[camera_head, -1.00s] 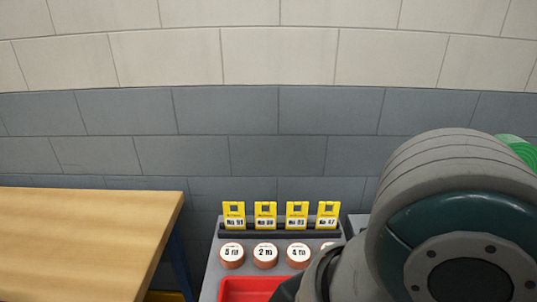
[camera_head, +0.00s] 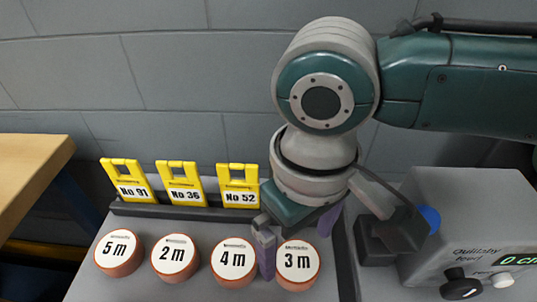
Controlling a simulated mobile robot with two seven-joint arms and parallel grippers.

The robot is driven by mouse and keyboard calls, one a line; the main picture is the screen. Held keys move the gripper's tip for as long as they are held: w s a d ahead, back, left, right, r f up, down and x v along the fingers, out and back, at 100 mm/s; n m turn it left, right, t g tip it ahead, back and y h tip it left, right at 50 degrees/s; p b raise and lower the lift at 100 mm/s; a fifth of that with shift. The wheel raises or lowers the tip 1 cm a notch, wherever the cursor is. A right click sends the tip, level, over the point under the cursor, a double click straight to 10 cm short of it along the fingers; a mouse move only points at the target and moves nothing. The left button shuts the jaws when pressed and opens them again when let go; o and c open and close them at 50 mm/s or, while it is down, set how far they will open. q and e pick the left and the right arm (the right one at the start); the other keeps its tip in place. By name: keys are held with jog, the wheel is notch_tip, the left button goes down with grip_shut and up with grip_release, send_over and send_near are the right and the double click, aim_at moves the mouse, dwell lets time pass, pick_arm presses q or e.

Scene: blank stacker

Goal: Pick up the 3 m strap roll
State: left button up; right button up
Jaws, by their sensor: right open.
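The 3 m strap roll (camera_head: 297,265) is an orange-brown disc with a white top label marked "3 m". It stands at the right end of a row of rolls on a grey bench top. My right gripper (camera_head: 297,238) is open and comes down over this roll. One finger is at its left side, between it and the 4 m roll (camera_head: 233,262); the other is behind its right back edge. I cannot tell whether the fingers touch the roll. My left gripper is not in view.
The 2 m roll (camera_head: 175,257) and 5 m roll (camera_head: 118,253) stand further left. Yellow numbered tags (camera_head: 181,184) stand in a dark rack behind. A grey box with a display and knobs (camera_head: 470,235) is at the right. A wooden table (camera_head: 30,165) is at the left.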

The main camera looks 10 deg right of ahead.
aim_at(298, 261)
jog(key=f, duration=0.2)
jog(key=f+b, duration=0.1)
jog(key=f, duration=0.2)
jog(key=shift+w+d+f, duration=0.1)
jog(key=shift+d+f, duration=0.1)
jog(key=shift+f, duration=0.15)
jog(key=c, duration=1.2)
jog(key=shift+r, duration=0.15)
jog(key=shift+c, duration=0.2)
